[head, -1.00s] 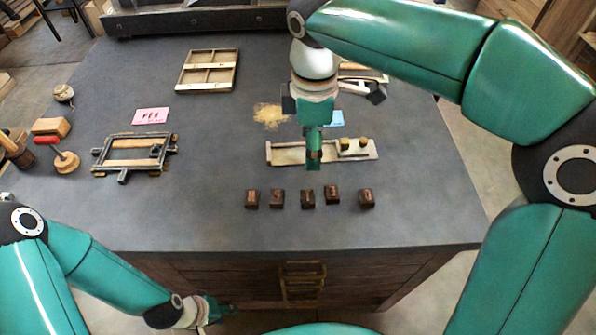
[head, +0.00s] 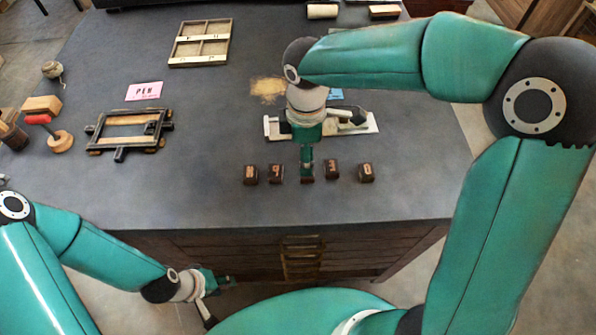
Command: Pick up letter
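Several small dark letter blocks stand in a row near the front of the table, with pale marks on their faces: the far-left block (head: 250,174), the second block (head: 276,174), the middle block (head: 307,178), the fourth block (head: 331,169) and the far-right block (head: 366,172). My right gripper (head: 307,164) points down with its tips at the middle block and hides much of it. Whether its fingers grip the block cannot be seen. My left gripper (head: 217,296) hangs low in front of the table, its fingers apart and empty.
A pale metal tray (head: 272,128) lies behind my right gripper, partly hidden. A dark frame (head: 98,130), a pink card reading PEN (head: 144,91) and a red-handled tool (head: 58,138) lie left. The front left tabletop is clear.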

